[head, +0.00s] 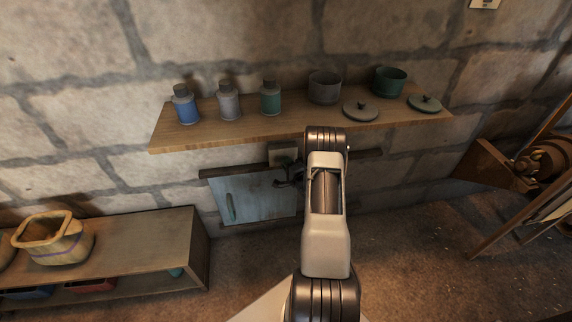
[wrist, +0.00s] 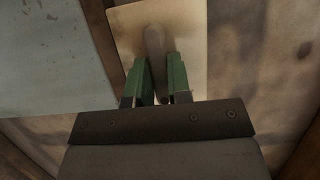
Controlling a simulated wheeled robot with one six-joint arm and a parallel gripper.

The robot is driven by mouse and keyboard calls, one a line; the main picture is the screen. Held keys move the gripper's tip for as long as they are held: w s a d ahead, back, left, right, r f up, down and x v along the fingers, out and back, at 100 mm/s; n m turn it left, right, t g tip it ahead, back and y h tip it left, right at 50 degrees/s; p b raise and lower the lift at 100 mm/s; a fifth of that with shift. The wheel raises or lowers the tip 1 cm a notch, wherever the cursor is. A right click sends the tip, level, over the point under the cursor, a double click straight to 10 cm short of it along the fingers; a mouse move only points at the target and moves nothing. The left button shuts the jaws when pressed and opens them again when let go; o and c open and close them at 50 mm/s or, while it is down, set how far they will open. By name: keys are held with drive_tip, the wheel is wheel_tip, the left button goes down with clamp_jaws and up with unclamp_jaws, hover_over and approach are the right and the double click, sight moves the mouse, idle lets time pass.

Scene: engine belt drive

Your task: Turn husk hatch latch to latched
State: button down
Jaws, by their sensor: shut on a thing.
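The husk hatch (head: 255,196) is a pale blue door with a green handle, set low in the stone wall under the shelf. It looks closed. Its latch (wrist: 153,42) is a grey-brown bar on a beige plate (wrist: 195,30), beside the door's edge; the plate also shows in the head view (head: 281,153). My gripper (wrist: 157,78) has its two green fingers on either side of the latch bar and is shut on it. In the head view my gripper (head: 288,172) is small and dark, partly hidden by my arm.
A wooden shelf (head: 225,135) above the hatch holds bottles (head: 229,105), pots (head: 325,88) and lids. A low bench (head: 140,245) with a basket (head: 55,240) stands at the left. A wooden frame with a wheel (head: 535,160) stands at the right. Floor right of my arm is clear.

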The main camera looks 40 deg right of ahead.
drive_tip(key=shift+w+a+r+n+g+h+b, duration=0.1)
drive_tip(key=shift+n+g+h+b, duration=0.8)
drive_tip(key=shift+n+b, duration=1.05)
drive_tip(key=shift+a+r+n+g+h+b, duration=0.1)
drive_tip(key=shift+n+g+h+b, duration=0.85)
drive_tip(key=shift+n, duration=1.55)
drive_tip(key=shift+w+a+r+n+g+h+b, duration=0.1)
drive_tip(key=shift+n+g+h+b, duration=0.75)
drive_tip(key=shift+n+b, duration=1.25)
drive_tip(key=shift+n, duration=0.25)
drive_tip(key=c, duration=1.1)
unclamp_jaws()
drive_tip(key=shift+g+y, duration=0.3)
drive_tip(key=shift+o, duration=0.2)
drive_tip(key=shift+s, duration=0.1)
